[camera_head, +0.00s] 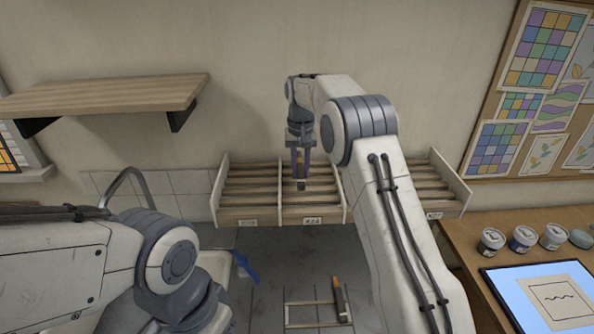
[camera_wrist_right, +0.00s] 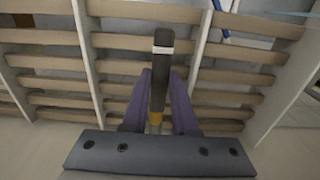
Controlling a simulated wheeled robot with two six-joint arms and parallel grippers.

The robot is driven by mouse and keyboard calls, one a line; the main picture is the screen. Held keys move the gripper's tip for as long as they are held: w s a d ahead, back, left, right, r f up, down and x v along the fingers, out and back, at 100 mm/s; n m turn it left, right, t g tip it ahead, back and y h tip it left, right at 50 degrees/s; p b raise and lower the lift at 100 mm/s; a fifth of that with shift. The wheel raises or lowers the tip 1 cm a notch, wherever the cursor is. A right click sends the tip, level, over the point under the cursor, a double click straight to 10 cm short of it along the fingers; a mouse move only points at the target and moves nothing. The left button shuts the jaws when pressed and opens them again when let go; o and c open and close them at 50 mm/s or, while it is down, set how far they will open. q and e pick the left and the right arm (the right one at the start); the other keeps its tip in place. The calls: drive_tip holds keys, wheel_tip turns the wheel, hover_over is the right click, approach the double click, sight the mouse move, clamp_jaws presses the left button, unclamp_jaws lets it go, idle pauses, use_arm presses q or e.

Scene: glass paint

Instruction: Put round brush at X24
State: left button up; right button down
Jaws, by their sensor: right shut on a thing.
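My right gripper (camera_head: 301,160) is shut on a brush (camera_head: 301,184), in front of the slatted wooden rack (camera_head: 312,209).
An empty shelf (camera_head: 105,97) is on the wall at the left. A blue object (camera_head: 245,268) lies beside the sink. A dark tool with an orange end (camera_head: 340,298) lies by a pale frame (camera_head: 300,304). Jars (camera_head: 524,238) and a lit panel (camera_head: 520,290) stand on the right desk.

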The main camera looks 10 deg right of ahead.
sight(296, 190)
drive_tip(key=shift+w+a+f+p, duration=0.2)
drive_tip(key=shift+w+f+p, duration=0.1)
drive_tip(key=shift+w, duration=0.2)
drive_tip(key=shift+w+a+f+p, duration=0.2)
drive_tip(key=shift+w+f, duration=0.1)
drive_tip(key=shift+w, duration=0.2)
wheel_tip(296, 190, down, 3)
drive_tip(key=shift+p, duration=1.2)
drive_tip(key=shift+f, duration=0.35)
use_arm(q)
wheel_tip(296, 190, up, 4)
drive_tip(key=shift+r, duration=0.1)
use_arm(e)
drive_tip(key=shift+f, duration=0.2)
use_arm(q)
drive_tip(key=shift+s, duration=0.1)
use_arm(e)
drive_tip(key=shift+f, duration=0.1)
drive_tip(key=c, duration=0.7)
unclamp_jaws()
